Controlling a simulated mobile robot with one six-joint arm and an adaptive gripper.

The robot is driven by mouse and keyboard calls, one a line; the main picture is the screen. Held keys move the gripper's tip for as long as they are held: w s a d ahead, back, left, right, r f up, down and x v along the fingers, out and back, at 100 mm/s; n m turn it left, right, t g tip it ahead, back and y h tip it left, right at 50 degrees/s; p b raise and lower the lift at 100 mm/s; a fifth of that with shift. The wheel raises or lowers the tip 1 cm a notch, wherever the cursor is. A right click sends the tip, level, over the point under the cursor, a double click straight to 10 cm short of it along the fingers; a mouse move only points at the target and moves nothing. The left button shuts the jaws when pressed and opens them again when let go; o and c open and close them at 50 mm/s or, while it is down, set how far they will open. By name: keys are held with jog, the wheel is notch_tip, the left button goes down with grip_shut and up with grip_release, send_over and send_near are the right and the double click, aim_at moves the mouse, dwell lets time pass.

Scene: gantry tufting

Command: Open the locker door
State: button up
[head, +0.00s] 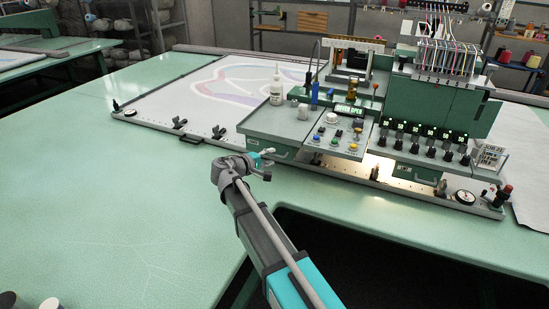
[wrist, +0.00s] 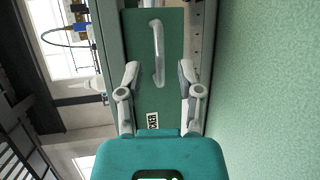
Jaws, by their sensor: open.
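In the wrist view, the green locker door (wrist: 137,42) fills the middle, with a pale bar handle (wrist: 158,60) running lengthwise on it. A white label (wrist: 153,121) reading "CKER" is partly hidden by my gripper. My gripper (wrist: 160,72) is open, its two fingers apart on either side of the handle's near end. I cannot tell whether they touch the door. The door looks shut. In the head view, my gripper (head: 265,160) is at the left front of the green machine, close to the small locker front (head: 283,153) there.
Above the locker front is a grey control panel (head: 318,126) with knobs, buttons and a lit display. A white cloth (head: 215,88) lies behind.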

jog(key=shift+x, duration=1.45)
grip_shut()
